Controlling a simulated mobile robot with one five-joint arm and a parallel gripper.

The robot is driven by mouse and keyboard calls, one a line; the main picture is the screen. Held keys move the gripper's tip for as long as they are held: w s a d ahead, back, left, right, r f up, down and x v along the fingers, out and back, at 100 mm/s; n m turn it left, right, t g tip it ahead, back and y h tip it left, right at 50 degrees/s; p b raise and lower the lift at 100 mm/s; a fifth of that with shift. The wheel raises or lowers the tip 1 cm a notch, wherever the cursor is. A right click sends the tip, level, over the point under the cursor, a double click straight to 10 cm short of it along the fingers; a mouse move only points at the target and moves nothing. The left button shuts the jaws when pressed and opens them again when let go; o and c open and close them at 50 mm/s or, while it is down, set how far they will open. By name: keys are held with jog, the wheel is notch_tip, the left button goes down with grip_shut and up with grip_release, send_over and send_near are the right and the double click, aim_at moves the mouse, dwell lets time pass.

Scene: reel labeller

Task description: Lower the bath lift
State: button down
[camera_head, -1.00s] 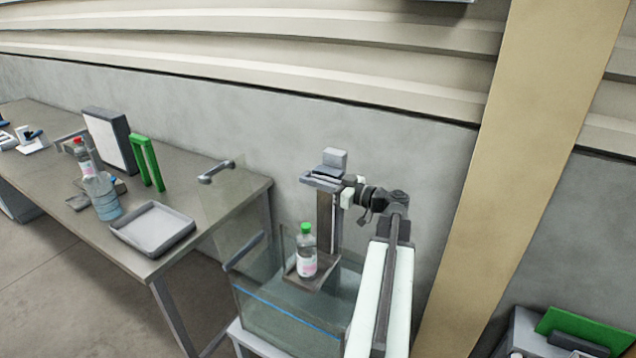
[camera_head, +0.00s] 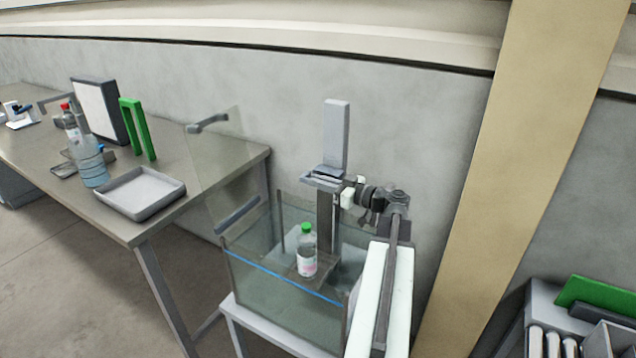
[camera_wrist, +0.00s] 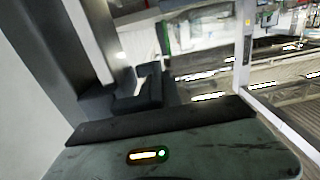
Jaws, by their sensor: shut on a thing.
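The bath lift's grey carriage (camera_head: 321,181) rides on an upright column (camera_head: 337,130), a long stretch of which shows above it. A dark arm (camera_head: 325,217) runs down from the carriage to the lift platform (camera_head: 303,271) inside the glass bath (camera_head: 262,298). A bottle (camera_head: 306,256) with a green cap and pink-white label stands upright on the platform, its lower part near the blue line on the bath. My gripper (camera_head: 350,190) is shut on the carriage's side; the gripped part is mostly hidden by the pale fingers. The wrist view does not show the grip clearly.
A workbench (camera_head: 110,215) on the left holds a grey tray (camera_head: 150,200), a blue-tinted bottle (camera_head: 90,165) and a green frame (camera_head: 140,130). A clear panel (camera_head: 215,165) with handles stands between bench and bath. A tan post (camera_head: 490,200) rises on the right.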

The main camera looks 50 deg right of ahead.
aim_at(318, 198)
notch_tip(318, 198, down, 6)
jog(key=b, duration=0.4)
jog(key=shift+r, duration=0.1)
jog(key=c, duration=1.5)
grip_release()
